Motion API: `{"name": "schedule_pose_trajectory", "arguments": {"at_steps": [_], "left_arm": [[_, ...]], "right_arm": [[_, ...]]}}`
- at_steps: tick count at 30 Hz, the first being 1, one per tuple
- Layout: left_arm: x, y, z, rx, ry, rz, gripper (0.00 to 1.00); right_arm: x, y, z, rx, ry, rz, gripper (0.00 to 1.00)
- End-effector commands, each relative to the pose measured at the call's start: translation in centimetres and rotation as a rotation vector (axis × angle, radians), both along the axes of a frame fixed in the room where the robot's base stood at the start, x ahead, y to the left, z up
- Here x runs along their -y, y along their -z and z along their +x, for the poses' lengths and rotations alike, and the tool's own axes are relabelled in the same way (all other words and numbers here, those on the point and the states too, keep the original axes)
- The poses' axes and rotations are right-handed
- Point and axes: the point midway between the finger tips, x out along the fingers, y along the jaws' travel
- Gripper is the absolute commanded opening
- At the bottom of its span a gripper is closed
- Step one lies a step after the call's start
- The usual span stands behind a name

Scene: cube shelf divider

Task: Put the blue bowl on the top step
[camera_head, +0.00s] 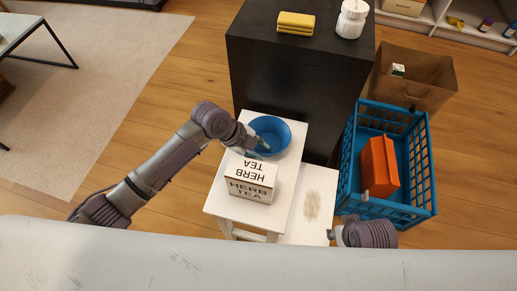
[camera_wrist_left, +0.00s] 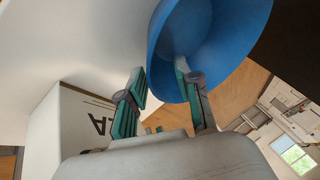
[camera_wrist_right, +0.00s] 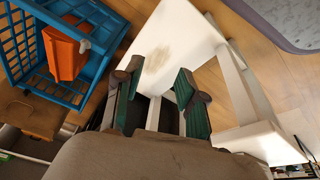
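The blue bowl (camera_head: 270,134) is at the back of the white step stool (camera_head: 221,198), over the stool part that looks higher. It shows large in the left wrist view (camera_wrist_left: 225,35). My left gripper (camera_head: 258,148) is at the bowl's near rim, fingers apart. In the left wrist view one finger overlaps the bowl's inside and the other is outside its edge. I cannot tell whether the fingers touch the rim or whether the bowl rests fully on the stool. My right gripper (camera_head: 349,215) is open and empty beside the stained, seemingly lower step (camera_head: 290,232).
A herb tea box (camera_head: 250,181) stands just in front of the bowl. A black cabinet (camera_head: 290,80) behind bears a yellow cloth (camera_head: 296,22) and a white bottle (camera_head: 351,18). A blue crate (camera_head: 425,165) holding an orange object (camera_head: 379,167) is at right. The stained step is clear.

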Motion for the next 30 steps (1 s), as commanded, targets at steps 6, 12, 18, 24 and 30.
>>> {"name": "schedule_pose_trajectory", "arguments": {"at_steps": [6, 12, 18, 24, 30], "left_arm": [[0.0, -0.1, 0.0, 0.001, 0.000, -0.001, 0.33], [-0.9, -2.0, -0.1, 0.003, -0.001, 0.001, 0.33], [-3.1, -5.8, -0.8, 0.004, 0.001, 0.002, 0.33], [-5.0, -9.0, -1.4, 0.002, 0.000, 0.001, 0.33], [-5.9, -10.4, -1.7, 0.000, 0.000, 0.000, 0.33]], "right_arm": [[0.0, 0.0, 0.0, 0.001, 0.000, 0.000, 0.40], [-0.1, 1.8, 0.0, -0.011, -0.003, 0.000, 0.40], [-0.1, 5.2, -0.2, -0.031, -0.006, -0.001, 0.40], [-0.1, 8.0, -0.8, -0.044, -0.009, -0.002, 0.40], [0.0, 9.4, -1.1, -0.049, -0.010, -0.002, 0.40]]}}
